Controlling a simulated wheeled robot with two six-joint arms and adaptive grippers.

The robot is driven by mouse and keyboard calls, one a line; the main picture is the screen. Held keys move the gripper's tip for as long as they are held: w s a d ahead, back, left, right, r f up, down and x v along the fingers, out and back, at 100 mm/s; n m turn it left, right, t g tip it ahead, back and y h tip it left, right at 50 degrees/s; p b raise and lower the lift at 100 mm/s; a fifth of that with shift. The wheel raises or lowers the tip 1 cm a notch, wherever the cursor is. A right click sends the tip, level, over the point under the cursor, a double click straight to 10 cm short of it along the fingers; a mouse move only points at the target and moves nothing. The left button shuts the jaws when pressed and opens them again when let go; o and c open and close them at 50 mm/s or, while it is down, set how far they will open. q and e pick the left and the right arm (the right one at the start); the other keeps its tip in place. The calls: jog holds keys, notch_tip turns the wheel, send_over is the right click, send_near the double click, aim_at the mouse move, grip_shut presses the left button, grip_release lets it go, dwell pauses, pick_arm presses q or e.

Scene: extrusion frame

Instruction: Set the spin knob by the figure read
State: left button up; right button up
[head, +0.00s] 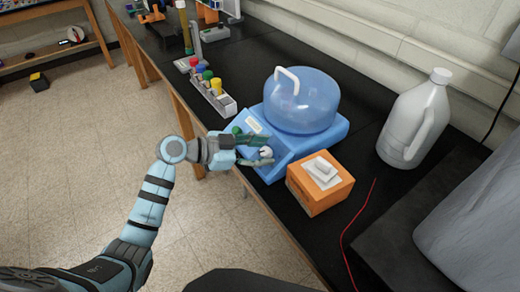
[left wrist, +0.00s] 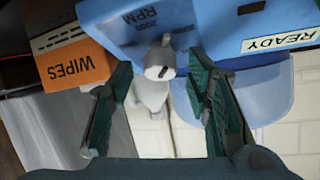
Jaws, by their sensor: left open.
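The blue spin machine (head: 325,135) stands on the black bench, with a clear blue domed lid (head: 300,105) closed over it. Its white spin knob (head: 266,152) is on the sloped front panel. In the left wrist view the knob (left wrist: 158,58) shows a dark pointer mark, near upside-down RPM lettering (left wrist: 140,15); the scale figures are too blurred to read. A label (left wrist: 278,40) there reads READY. My left gripper (head: 267,150) is open, its green fingers on either side of the knob, with gaps visible in the left wrist view (left wrist: 158,75). My right gripper is not in view.
An orange WIPES box (head: 318,188) stands close on the near side of the machine. A rack of coloured-cap bottles (head: 213,98) stands beyond it. A grey jug (head: 415,120) is at the right, and a red cord (head: 352,225) lies on the bench.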

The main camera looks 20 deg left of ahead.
pick_arm(q)
jog(key=shift+c, duration=0.4)
grip_shut()
jog(key=shift+f+b, duration=0.15)
jog(key=shift+b, duration=0.2)
jog(key=m+g+b, duration=0.1)
jog(key=m+b, duration=0.1)
jog(key=b, duration=0.1)
jog(key=m+g+b, duration=0.2)
jog(key=b, duration=0.1)
jog(key=shift+w+f+m+h, duration=0.1)
jog(key=shift+w+m+h, duration=0.05)
jog(key=shift+m+h, duration=0.25)
jog(key=shift+m, duration=0.3)
jog(key=shift+r, duration=0.3)
jog(key=shift+o, duration=0.4)
grip_release()
jog(key=shift+a, duration=0.1)
